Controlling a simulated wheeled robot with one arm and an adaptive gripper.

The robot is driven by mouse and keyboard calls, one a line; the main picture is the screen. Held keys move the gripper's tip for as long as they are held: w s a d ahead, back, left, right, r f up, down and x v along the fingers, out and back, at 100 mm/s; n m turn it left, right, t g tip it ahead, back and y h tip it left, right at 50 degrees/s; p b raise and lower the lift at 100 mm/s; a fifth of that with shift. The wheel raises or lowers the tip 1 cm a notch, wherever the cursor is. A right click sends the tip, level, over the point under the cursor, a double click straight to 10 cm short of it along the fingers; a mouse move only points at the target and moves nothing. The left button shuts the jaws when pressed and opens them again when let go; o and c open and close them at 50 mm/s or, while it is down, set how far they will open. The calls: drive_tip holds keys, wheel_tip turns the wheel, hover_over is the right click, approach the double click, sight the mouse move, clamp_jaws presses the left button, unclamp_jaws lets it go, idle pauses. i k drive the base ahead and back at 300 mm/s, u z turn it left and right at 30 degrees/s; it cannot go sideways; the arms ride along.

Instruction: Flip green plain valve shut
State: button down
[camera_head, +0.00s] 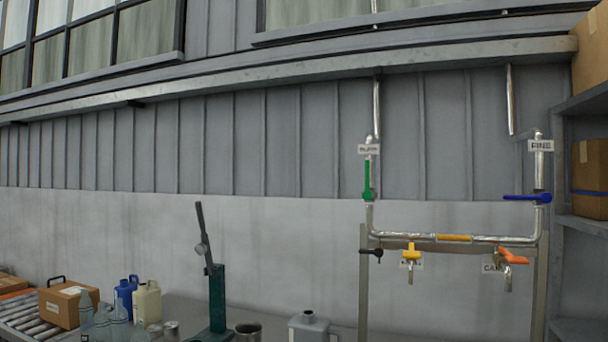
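The green valve handle (368,194) is on the left vertical pipe of the pipe rig, at the right of the head view. The handle stands upright, in line with its pipe. A small white label (368,149) sits on the pipe above it; its text seems to read "PLAIN" but is blurred. My gripper does not show in this view, so its place relative to the handle cannot be seen.
A blue handle (526,198) lies crosswise on the right pipe. Yellow (411,254), orange (512,256) and black (372,253) handles sit lower. A green lever press (217,290), jugs (147,301) and a grey can (308,327) stand below left. Shelves (580,223) stand right.

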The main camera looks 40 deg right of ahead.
sight(367, 177)
drive_tip(key=u, duration=0.15)
drive_tip(key=i, duration=1.05)
drive_tip(key=z, duration=0.25)
